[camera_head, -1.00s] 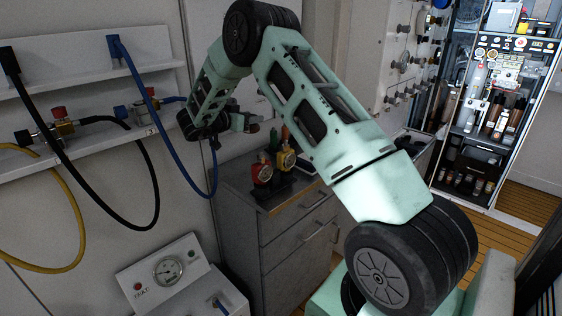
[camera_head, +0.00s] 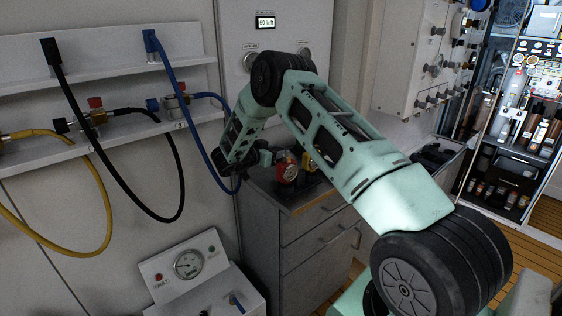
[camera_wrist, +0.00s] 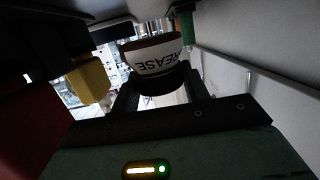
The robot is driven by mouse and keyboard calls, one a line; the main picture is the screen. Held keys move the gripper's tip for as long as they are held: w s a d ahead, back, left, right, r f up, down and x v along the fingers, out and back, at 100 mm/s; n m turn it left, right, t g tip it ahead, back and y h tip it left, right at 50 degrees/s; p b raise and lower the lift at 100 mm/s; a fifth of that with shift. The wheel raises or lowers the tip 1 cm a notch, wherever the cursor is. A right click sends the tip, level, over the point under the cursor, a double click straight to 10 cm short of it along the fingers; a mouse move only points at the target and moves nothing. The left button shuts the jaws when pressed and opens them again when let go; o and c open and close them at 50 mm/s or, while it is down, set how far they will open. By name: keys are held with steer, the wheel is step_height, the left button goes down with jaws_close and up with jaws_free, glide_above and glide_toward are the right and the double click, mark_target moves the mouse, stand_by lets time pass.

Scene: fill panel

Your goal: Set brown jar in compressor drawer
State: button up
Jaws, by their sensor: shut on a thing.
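A brown jar with a white label (camera_wrist: 158,60) reading "GREASE", upside down in the picture, sits between the dark fingers of my gripper (camera_wrist: 160,88) in the wrist view. My gripper is shut on it. In the head view my gripper (camera_head: 264,157) is low over the grey drawer cabinet (camera_head: 262,235), beside a red gauge fitting (camera_head: 286,170); the jar cannot be made out there. The cabinet's front drawers (camera_head: 312,262) look shut. I cannot tell which drawer is the compressor drawer.
Yellow and red fittings (camera_wrist: 92,80) stand close on the left in the wrist view, with a green one (camera_wrist: 187,48) behind. Hoses (camera_head: 120,180) hang from wall shelves at left. A gauge box (camera_head: 187,264) stands below. A stocked shelf (camera_head: 515,140) is at far right.

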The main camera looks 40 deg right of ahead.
steer(key=shift+f+p, duration=0.45)
steer(key=shift+f, duration=1.7)
steer(key=shift+f, duration=0.1)
steer(key=shift+f, duration=0.15)
steer(key=o, duration=1.1)
